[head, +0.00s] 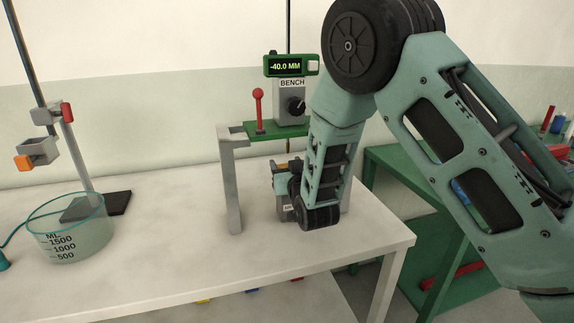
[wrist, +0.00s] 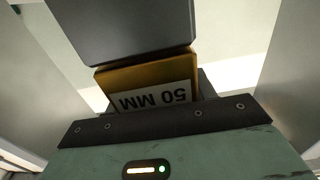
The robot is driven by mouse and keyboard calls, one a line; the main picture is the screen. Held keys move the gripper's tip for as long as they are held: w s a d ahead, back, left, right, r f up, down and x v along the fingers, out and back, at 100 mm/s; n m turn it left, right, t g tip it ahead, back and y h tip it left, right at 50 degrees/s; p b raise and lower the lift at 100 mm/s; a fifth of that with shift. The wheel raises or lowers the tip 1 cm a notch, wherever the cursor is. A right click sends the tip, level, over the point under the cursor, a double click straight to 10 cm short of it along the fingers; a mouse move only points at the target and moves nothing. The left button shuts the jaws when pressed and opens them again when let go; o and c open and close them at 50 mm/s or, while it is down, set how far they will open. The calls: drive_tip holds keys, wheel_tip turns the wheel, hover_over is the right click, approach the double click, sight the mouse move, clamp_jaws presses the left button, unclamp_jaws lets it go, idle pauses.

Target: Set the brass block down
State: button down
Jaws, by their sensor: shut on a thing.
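The brass block (wrist: 150,84) shows in the wrist view, with a pale label reading "50 MM" upside down to the camera. A dark grey part (wrist: 125,30) covers its upper end in that view. My gripper (head: 285,190) is shut on the block, low over the white bench, under the green shelf of the gauge stand (head: 238,190). In the head view my wrist and arm hide most of the block. I cannot tell whether its underside touches anything.
The stand carries a red lever (head: 259,108) and a display (head: 290,66) reading -40.0 MM. A beaker (head: 70,235) and a clamp stand (head: 78,160) are at the left. The white bench (head: 165,225) is clear between them and the gauge stand. A green table (head: 410,170) stands at the right.

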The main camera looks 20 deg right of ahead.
drive_tip(key=shift+r, duration=0.1)
drive_tip(key=c, duration=0.5)
unclamp_jaws()
drive_tip(key=shift+f, duration=0.2)
drive_tip(key=shift+p, duration=0.35)
drive_tip(key=s+p, duration=0.7)
drive_tip(key=s, duration=1)
drive_tip(key=shift+s+r, duration=0.15)
drive_tip(key=shift+s, duration=0.05)
